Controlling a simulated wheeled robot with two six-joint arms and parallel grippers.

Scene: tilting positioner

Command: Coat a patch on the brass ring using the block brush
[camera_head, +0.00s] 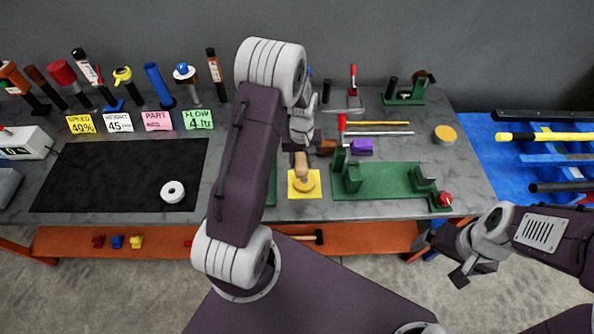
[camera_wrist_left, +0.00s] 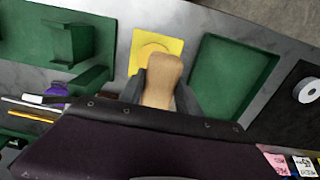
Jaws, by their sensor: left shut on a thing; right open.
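My left gripper (camera_head: 301,148) is shut on a block brush with a pale wooden body (camera_head: 301,164). The wooden body also shows between the fingers in the left wrist view (camera_wrist_left: 162,80). My right gripper (camera_head: 466,272) is open and empty, off the table's front right.
Green fixtures (camera_head: 385,182) with upright blocks stand right of the pad. A green tray (camera_wrist_left: 222,70) lies on its other side. A black mat (camera_head: 110,170) holds a white ring (camera_head: 173,191). An amber-topped round tin (camera_head: 444,134) stands back right. Several tools line the back.

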